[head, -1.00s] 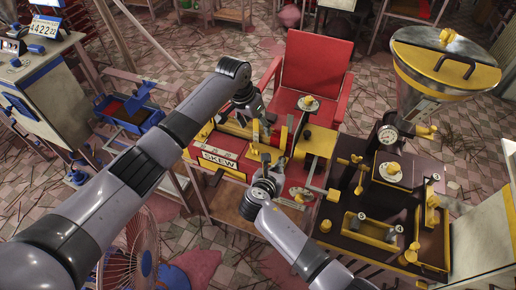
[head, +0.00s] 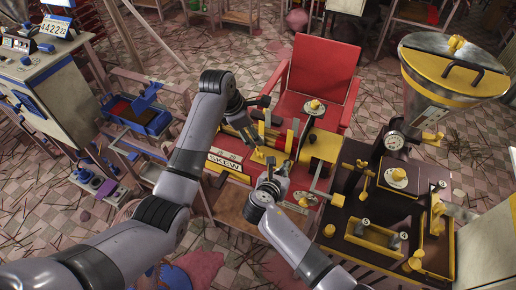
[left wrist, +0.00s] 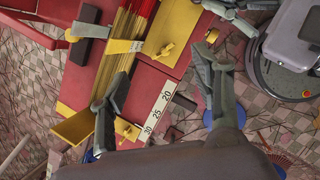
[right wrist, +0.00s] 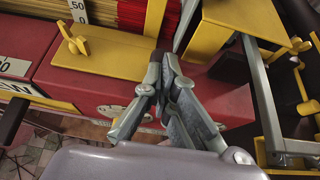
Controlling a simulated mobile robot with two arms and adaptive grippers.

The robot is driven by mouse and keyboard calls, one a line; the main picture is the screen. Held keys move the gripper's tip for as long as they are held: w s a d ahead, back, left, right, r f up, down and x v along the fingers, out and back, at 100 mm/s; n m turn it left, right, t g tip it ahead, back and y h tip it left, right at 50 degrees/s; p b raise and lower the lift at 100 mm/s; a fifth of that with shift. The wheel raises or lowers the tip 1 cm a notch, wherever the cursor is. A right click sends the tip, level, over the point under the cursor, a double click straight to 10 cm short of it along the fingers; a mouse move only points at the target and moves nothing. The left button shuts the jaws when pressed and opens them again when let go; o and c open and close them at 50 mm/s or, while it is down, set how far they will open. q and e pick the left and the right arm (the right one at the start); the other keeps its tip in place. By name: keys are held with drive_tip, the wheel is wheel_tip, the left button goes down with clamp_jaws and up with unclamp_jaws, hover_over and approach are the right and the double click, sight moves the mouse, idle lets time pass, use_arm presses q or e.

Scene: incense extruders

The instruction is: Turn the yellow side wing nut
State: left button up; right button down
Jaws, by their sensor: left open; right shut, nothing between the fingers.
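Several yellow wing nuts show on the red extruder (head: 228,175), and I cannot tell for certain which is the side one. In the left wrist view, one wing nut (left wrist: 165,50) sits on a yellow plate ahead of my open left gripper (left wrist: 160,80), between the lines of its fingers; another wing nut (left wrist: 127,130) is beside the left-hand finger. Neither is gripped. In the right wrist view, a wing nut (right wrist: 74,39) stands on the yellow bar, left of and apart from my right gripper (right wrist: 165,58). That gripper is shut and empty over the extruder's front edge.
A ruler scale (left wrist: 158,112) and red and yellow sticks (left wrist: 122,45) lie close to my left fingers. A dark-and-yellow machine with a steel hopper (head: 445,75) stands to the right. A red chair (head: 318,75) is behind. The tiled floor is littered with sticks.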

sight(259, 150)
use_arm(q)
drive_tip(key=f+n, duration=0.1)
drive_tip(key=f, duration=0.3)
drive_tip(key=w+d+f+n, duration=0.1)
drive_tip(key=f+n, duration=0.1)
drive_tip(key=f, duration=0.1)
drive_tip(key=w+d+f+n, duration=0.1)
drive_tip(key=f, duration=0.3)
drive_tip(key=shift+w+f+n, duration=0.2)
drive_tip(key=shift+f+n, duration=0.1)
drive_tip(key=shift+a, duration=0.1)
drive_tip(key=c, duration=1.2)
drive_tip(key=shift+o, duration=0.2)
